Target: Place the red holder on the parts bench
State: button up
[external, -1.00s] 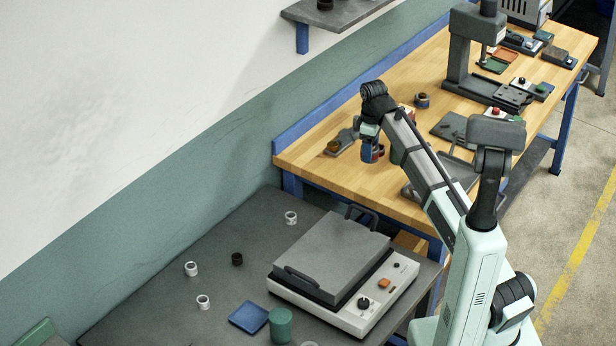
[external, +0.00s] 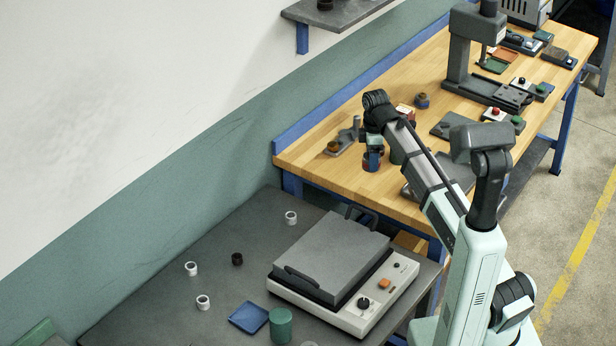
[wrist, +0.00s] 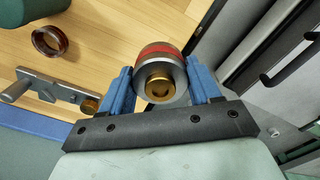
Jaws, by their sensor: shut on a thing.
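The red holder (wrist: 162,50) is a round grey piece with a red band and a brass centre. In the wrist view it sits between the two blue fingers of my gripper (wrist: 162,85), which is shut on it. The fingers partly hide the holder there. I cannot tell whether its underside touches the bench top.
A grey fixture with a brass knob (wrist: 45,88) lies beside my gripper, with a dark red ring (wrist: 50,41) and a green cylinder (wrist: 38,8) near it. A press (external: 462,60) stands further along the bench. The grey table (external: 150,300) carries a lidded machine (external: 335,260).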

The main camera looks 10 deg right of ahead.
jog(key=shift+f, duration=3.9)
jog(key=shift+f, duration=0.15)
jog(key=o, duration=1.6)
jog(key=shift+o, duration=0.2)
notch_tip(320, 180, up, 12)
jog(key=shift+r, duration=0.15)
